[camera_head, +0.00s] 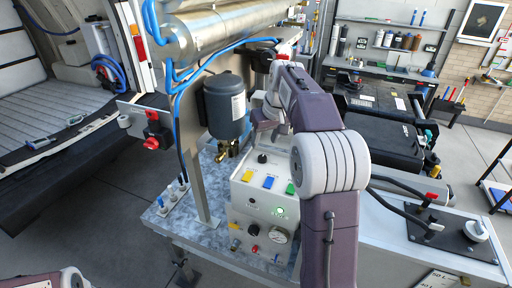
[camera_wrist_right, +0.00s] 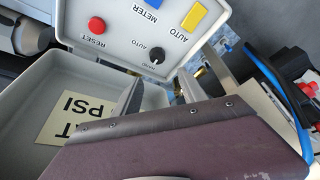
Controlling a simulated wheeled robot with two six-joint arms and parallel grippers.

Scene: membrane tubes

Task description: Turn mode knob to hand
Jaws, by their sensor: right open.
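The mode knob (camera_wrist_right: 157,55) is a small round black knob on the grey control panel in the right wrist view, between small printed labels that read AUTO and HAND. Its exact pointer direction is too small to tell. A black knob (camera_head: 262,158) also shows on top of the control box (camera_head: 240,191) in the head view. My right gripper (camera_head: 263,126) hangs above and behind the box, partly hidden by its own arm. In the wrist view my right gripper (camera_wrist_right: 165,91) is open and empty, its fingers just short of the knob and apart from it. My left gripper is out of view.
Yellow (camera_head: 248,175), blue (camera_head: 269,182) and green labels lie on the box. A red reset button (camera_wrist_right: 96,25) sits near the knob. A dark grey canister (camera_head: 225,105), blue hoses and a steel post stand close to the left. A workbench is behind.

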